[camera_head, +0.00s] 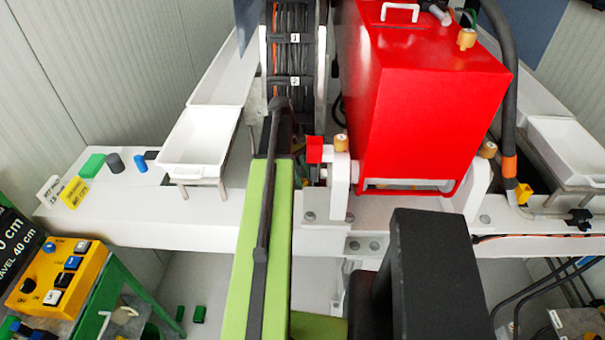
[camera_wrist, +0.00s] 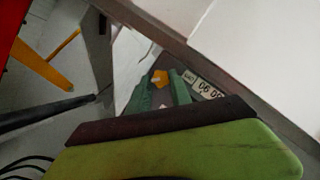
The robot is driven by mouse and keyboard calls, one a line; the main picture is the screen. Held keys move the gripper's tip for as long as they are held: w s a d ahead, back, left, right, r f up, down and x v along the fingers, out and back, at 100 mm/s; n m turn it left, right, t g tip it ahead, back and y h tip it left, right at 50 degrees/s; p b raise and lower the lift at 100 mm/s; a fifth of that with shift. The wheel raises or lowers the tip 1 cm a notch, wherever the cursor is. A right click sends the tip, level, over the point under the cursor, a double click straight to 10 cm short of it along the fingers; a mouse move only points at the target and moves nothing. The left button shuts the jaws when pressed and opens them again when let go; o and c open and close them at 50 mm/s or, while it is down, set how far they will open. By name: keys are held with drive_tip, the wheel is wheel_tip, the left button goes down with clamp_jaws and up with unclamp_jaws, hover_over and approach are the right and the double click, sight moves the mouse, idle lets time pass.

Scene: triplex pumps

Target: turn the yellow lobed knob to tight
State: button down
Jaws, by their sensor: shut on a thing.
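The yellow lobed knob (camera_wrist: 159,77) shows small in the wrist view, just beyond the middle of the picture. My gripper (camera_wrist: 162,86) has two dark green fingers that reach up to it, one on each side, and it is shut on the knob. The lower part of the knob is hidden by the fingers. A pale plate with dark digits (camera_wrist: 207,89) lies right of the fingers. In the head view my green and black arm reaches up the middle, and my gripper and this knob cannot be made out there.
A large red box (camera_head: 430,120) stands right of my arm in the head view. A white tray (camera_head: 192,163) stands left. A yellow control box (camera_head: 55,285) is at lower left. In the wrist view a white surface (camera_wrist: 260,45) fills the upper right.

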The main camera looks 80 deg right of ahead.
drive_tip(key=c, duration=1.2)
unclamp_jaws()
drive_tip(key=shift+o, duration=0.2)
drive_tip(key=shift+w+d+r+p, duration=0.1)
drive_tip(key=shift+r+p, duration=0.45)
drive_tip(key=shift+p, duration=0.1)
drive_tip(key=p+v, duration=1.5)
drive_tip(key=v, duration=0.1)
drive_tip(key=shift+w+r, duration=0.1)
drive_tip(key=shift+w, duration=0.05)
